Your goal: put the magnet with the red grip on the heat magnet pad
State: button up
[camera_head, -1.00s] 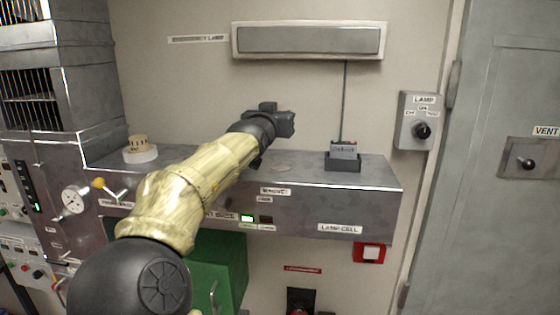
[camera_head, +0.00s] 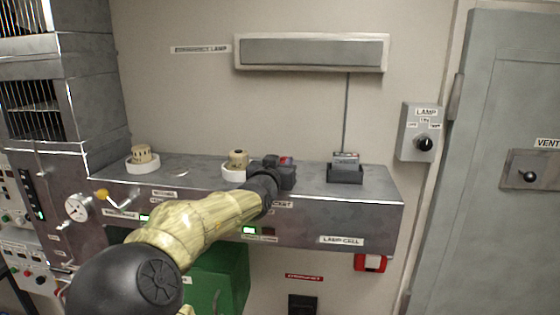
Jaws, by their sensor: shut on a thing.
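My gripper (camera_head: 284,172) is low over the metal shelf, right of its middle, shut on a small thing. A bit of red (camera_head: 287,160) shows at its jaws, which fits the magnet with the red grip; the rest is hidden by the gripper. I cannot tell whether the magnet touches the shelf. The shelf spot under the gripper is hidden, so I cannot see a pad there. A flat pale disc (camera_head: 180,173) lies bare on the shelf further left. The small shelf labels are too blurred to read with certainty.
A lamp cell (camera_head: 345,158) sits in a dark holder (camera_head: 345,175) to the right. The shelf's right end (camera_head: 385,193) is clear.

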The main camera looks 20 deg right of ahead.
jog(key=shift+f, duration=0.1)
jog(key=shift+f, duration=0.1)
jog(key=o, duration=1)
